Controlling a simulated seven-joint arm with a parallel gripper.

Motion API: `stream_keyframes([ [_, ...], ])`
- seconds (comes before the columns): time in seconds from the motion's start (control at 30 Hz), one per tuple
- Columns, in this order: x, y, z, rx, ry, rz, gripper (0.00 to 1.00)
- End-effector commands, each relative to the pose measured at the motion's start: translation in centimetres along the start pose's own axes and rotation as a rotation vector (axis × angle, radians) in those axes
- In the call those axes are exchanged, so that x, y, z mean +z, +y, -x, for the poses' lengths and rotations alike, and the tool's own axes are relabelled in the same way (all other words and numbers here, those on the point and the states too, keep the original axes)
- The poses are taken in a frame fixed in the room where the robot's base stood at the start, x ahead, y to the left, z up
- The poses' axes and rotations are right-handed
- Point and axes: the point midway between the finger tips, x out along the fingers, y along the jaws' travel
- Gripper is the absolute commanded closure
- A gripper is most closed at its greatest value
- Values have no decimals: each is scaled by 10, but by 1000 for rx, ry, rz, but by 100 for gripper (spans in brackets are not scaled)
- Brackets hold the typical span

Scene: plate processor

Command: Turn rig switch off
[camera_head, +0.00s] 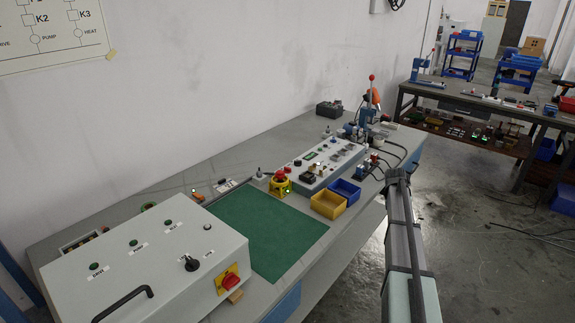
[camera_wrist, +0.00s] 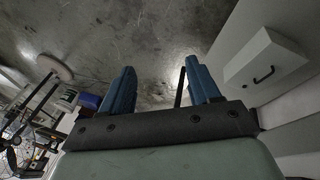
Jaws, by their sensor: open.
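A large grey control box (camera_head: 150,262) sits at the near left end of the bench in the head view. On its front right corner is a red switch knob on a yellow plate (camera_head: 229,281). A black rotary knob (camera_head: 192,264) stands on its top. No readable label tells which of these is the rig switch. My gripper (camera_wrist: 160,68) shows in the wrist view, with two blue fingers apart and nothing between them. It points toward bare concrete floor, away from the knobs. I cannot make out my gripper in the head view.
A green mat (camera_head: 262,228) lies beside the box. Beyond are a red button on a yellow base (camera_head: 281,178), yellow (camera_head: 328,205) and blue bins (camera_head: 345,192) and a long panel (camera_head: 318,163). A pale box with a black handle (camera_wrist: 265,65) appears at right in the wrist view.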

Motion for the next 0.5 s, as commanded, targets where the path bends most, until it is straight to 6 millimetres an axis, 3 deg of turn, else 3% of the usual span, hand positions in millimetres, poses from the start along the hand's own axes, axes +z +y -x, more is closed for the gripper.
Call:
stream_keyframes([
  [0.03,-16,7,11,3,13,-13,38],
  [0.13,-39,12,33,5,30,-41,38],
  [0.23,-61,3,57,-6,37,-75,38],
  [0.37,-85,-37,93,-45,24,-127,38],
  [0.5,-102,-92,130,-90,-8,-180,38],
])
